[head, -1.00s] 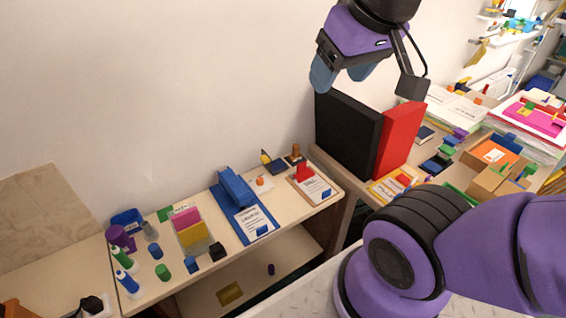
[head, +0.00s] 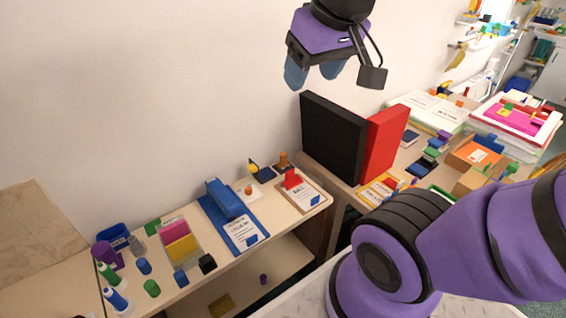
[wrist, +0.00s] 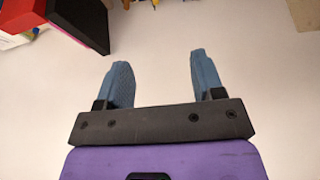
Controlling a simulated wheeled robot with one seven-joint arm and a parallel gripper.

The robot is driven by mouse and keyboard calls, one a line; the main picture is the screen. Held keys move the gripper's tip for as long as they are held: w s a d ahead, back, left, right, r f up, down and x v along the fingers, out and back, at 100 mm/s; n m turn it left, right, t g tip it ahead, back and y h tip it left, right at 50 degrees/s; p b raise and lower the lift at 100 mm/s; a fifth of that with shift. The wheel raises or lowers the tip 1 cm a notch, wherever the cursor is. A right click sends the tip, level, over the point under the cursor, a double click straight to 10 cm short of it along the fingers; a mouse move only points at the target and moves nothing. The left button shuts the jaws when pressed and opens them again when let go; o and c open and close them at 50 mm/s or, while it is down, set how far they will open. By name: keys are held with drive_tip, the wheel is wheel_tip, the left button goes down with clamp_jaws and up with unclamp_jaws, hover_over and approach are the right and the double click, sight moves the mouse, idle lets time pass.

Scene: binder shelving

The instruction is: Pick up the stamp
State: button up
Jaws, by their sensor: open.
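An upright orange-brown knob on a dark base (head: 283,160), which looks like the stamp, stands at the back right end of the low cream shelf in the head view. It is small, so I cannot be sure. My gripper (head: 314,76) hangs high against the wall, above that shelf end and the black binder's top left corner. Its blue fingers are apart with nothing between them. In the wrist view my gripper (wrist: 160,68) is open over plain pale wall, and no stamp can be made out there.
A black binder (head: 333,138) and a red binder (head: 384,143) stand upright just right of the shelf end. A clipboard with a red clip (head: 300,192), a blue clipboard (head: 240,230) and a yellow-and-black item (head: 257,170) lie nearby. Bottles (head: 115,298) and small blocks crowd the left end.

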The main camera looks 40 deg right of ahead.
drive_tip(key=w+d+f+g+h, duration=0.1)
drive_tip(key=w+d, duration=0.1)
drive_tip(key=w, duration=0.6)
drive_tip(key=w+d+f+g, duration=0.1)
drive_tip(key=w+d+f, duration=0.1)
drive_tip(key=w, duration=0.5)
drive_tip(key=m+g+y, duration=0.1)
drive_tip(key=m+g, duration=0.1)
drive_tip(key=g, duration=0.1)
hover_over(283, 153)
drive_tip(key=s, duration=0.2)
drive_tip(key=f, duration=3.9)
drive_tip(key=shift+w+a, duration=0.15)
drive_tip(key=shift+w, duration=0.1)
wheel_tip(283, 153, down, 6)
drive_tip(key=shift+f, duration=0.1)
drive_tip(key=f, duration=0.2)
drive_tip(key=w+f, duration=0.1)
drive_tip(key=shift+w+f, duration=0.1)
drive_tip(key=shift+f, duration=1)
